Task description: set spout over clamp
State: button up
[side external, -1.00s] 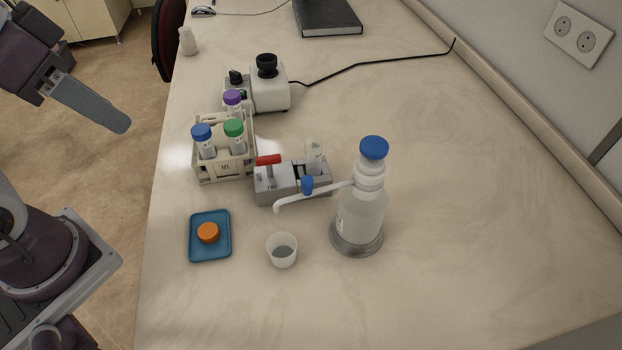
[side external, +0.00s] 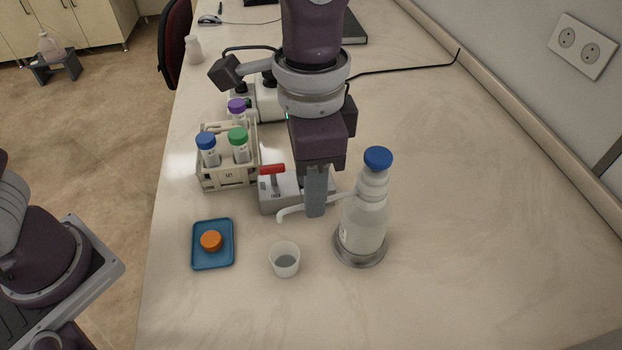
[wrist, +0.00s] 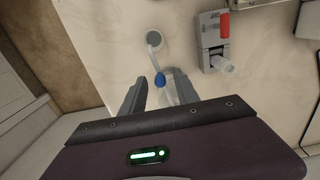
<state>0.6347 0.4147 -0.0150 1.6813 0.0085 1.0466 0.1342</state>
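The dispenser bottle (side external: 365,222) has a blue cap and stands on a round grey base. Its white spout (side external: 295,210) points left, with the tip near the small cup (side external: 284,259). The grey clamp block (side external: 270,198) with a red lever (side external: 272,169) lies behind the spout; its tube is hidden by my gripper in the side view but shows in the wrist view (wrist: 222,65). My gripper (side external: 315,212) points down beside the bottle at the spout. In the wrist view its fingers (wrist: 158,76) are apart, with the spout's blue fitting between them.
A rack (side external: 225,180) with several capped tubes stands left of the clamp. A blue tray (side external: 213,262) holds an orange cap (side external: 211,240). A white device (side external: 268,100) with a black cable is behind my arm. The table right of the bottle is clear.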

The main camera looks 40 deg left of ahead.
jog(key=shift+f, duration=0.1)
jog(key=shift+c, duration=0.5)
grip_shut()
dwell(0.9)
